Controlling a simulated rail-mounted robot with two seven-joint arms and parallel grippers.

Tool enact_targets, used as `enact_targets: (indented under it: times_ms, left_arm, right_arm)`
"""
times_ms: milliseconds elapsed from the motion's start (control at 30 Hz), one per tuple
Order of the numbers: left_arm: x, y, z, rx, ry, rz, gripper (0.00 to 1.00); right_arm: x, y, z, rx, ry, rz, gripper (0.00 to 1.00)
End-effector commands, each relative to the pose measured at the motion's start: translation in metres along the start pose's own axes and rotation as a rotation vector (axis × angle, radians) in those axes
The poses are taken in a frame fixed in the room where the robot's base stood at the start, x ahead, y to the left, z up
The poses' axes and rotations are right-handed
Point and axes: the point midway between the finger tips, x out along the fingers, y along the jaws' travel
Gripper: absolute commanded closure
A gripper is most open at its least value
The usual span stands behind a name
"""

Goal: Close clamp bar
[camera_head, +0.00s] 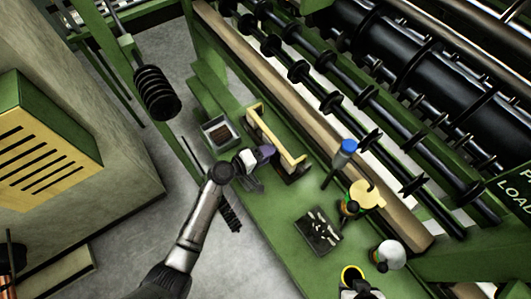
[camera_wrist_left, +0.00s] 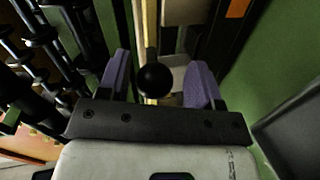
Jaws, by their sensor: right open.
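The clamp bar, which I take to be the cream bar (camera_head: 275,138) with bent ends, lies along the green bench beside the rollers. My left gripper (camera_head: 264,155) reaches in from the left to its near side. In the left wrist view its purple fingers (camera_wrist_left: 158,84) are spread on either side of a round black knob (camera_wrist_left: 155,79), with gaps showing on both sides. A cream strip (camera_wrist_left: 150,25) runs behind the knob. Whether the knob belongs to the bar is unclear. A dark and white part at the bottom edge seems to be my right gripper (camera_head: 368,288); its fingers are hard to make out.
The green bench (camera_head: 275,215) carries a grey bin (camera_head: 220,133), a dark tray of small pieces (camera_head: 318,231), a blue-topped post (camera_head: 345,150), a yellow disc (camera_head: 367,195) and a yellow ring (camera_head: 352,275). Black rollers (camera_head: 330,100) line the right. Grey floor lies left.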

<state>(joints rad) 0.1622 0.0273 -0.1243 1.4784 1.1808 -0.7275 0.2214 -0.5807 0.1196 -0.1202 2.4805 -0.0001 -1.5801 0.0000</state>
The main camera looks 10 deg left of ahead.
Motion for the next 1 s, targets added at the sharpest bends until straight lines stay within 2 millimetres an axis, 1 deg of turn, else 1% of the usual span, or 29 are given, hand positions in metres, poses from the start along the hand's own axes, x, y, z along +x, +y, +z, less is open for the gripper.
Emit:
enact_targets:
  times_ms: [233, 367, 467, 800, 1000]
  left_arm:
    - [0.000, 0.002, 0.000, 0.001, 0.001, 0.003, 0.39]
    - [-0.008, 0.002, -0.001, 0.001, 0.002, 0.003, 0.39]
    - [-0.021, 0.002, -0.001, 0.002, 0.002, 0.002, 0.39]
    - [-0.089, 0.001, 0.000, 0.003, 0.000, 0.000, 0.39]
    - [-0.118, 0.001, 0.000, 0.001, 0.001, 0.001, 0.39]
  right_arm:
    - [0.000, 0.002, 0.000, -0.005, -0.001, 0.004, 0.57]
    - [-0.002, 0.002, 0.000, -0.005, -0.001, 0.004, 0.57]
    - [-0.004, 0.002, -0.001, -0.005, 0.000, 0.004, 0.57]
    - [-0.009, 0.000, -0.003, 0.001, 0.001, -0.001, 0.57]
    - [-0.009, -0.001, -0.004, 0.004, 0.001, -0.003, 0.57]
